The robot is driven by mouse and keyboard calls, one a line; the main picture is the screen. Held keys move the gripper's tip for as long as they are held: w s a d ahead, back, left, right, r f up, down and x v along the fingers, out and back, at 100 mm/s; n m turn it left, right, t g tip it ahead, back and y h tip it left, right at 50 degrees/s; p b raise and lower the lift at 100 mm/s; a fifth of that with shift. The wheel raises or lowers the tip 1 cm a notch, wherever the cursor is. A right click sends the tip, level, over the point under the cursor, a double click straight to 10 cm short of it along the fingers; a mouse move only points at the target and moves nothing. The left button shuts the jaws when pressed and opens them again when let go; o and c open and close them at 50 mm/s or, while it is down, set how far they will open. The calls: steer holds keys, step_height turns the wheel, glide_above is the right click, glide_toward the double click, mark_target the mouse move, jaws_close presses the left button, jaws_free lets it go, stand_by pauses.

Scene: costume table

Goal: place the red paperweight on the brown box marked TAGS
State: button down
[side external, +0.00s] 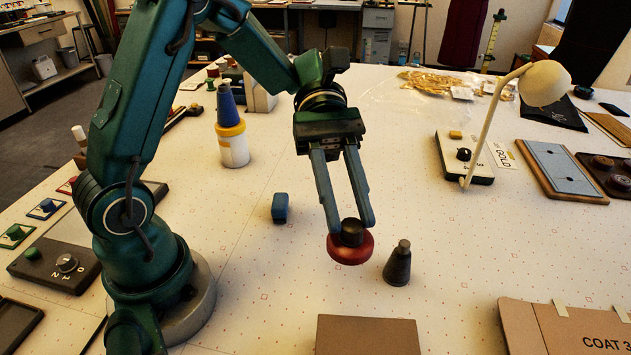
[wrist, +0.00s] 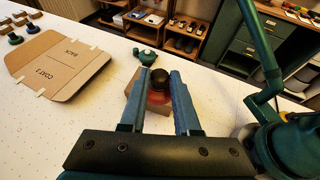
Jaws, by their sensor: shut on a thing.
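The red paperweight (side external: 350,250) is a round red disc with a black knob. My gripper (side external: 351,229) points down and is shut on the knob, one blue finger on each side. In the wrist view the black knob (wrist: 158,76) shows between the fingertips, with the red disc partly hidden below. Whether the disc clears the table is hard to tell. A plain brown box (side external: 367,336) lies at the bottom edge of the side view, nearer the camera than the paperweight and apart from it. No TAGS marking is readable on it.
A dark cone-shaped weight (side external: 398,265) stands just right of the paperweight. A blue block (side external: 280,207) lies to the left. Flat cardboard marked COAT 3 (side external: 560,328) lies at lower right. A white lamp (side external: 543,83) stands at upper right. White tabletop between paperweight and box is clear.

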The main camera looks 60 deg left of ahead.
steer(key=x, duration=0.6)
steer(key=f+x, duration=0.1)
steer(key=x, duration=0.2)
steer(key=shift+w+f, duration=0.2)
steer(key=shift+w, duration=0.05)
steer(key=shift+f, duration=1.95)
steer(key=c, duration=0.6)
jaws_free()
steer(key=shift+f, duration=0.1)
steer(key=shift+c, duration=0.2)
